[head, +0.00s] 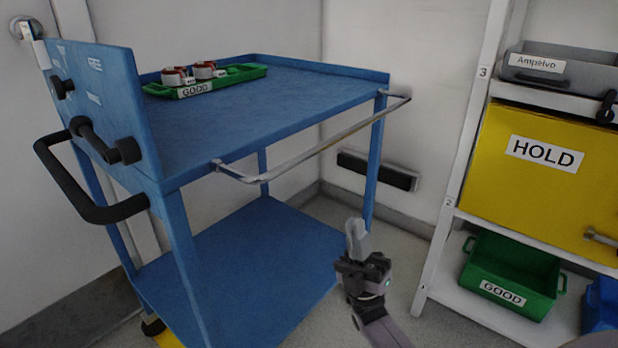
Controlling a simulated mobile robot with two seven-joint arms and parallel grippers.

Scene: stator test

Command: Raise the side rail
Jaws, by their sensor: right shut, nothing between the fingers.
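The side rail (318,148) is a thin metal bar along the near long side of the blue cart (290,92). Its two ends meet the cart near the tabletop edge. The bar stands out from that edge and hangs at or slightly below tabletop level, not above it. My right gripper (356,236) is shut and empty, pointing up. In the picture it is below the rail's right half and apart from it, in front of the cart's right leg. My left gripper is out of view.
A green tray (222,84) with several small parts sits on the cart top. A panel with black knobs and a black handle (92,212) is at the cart's left end.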

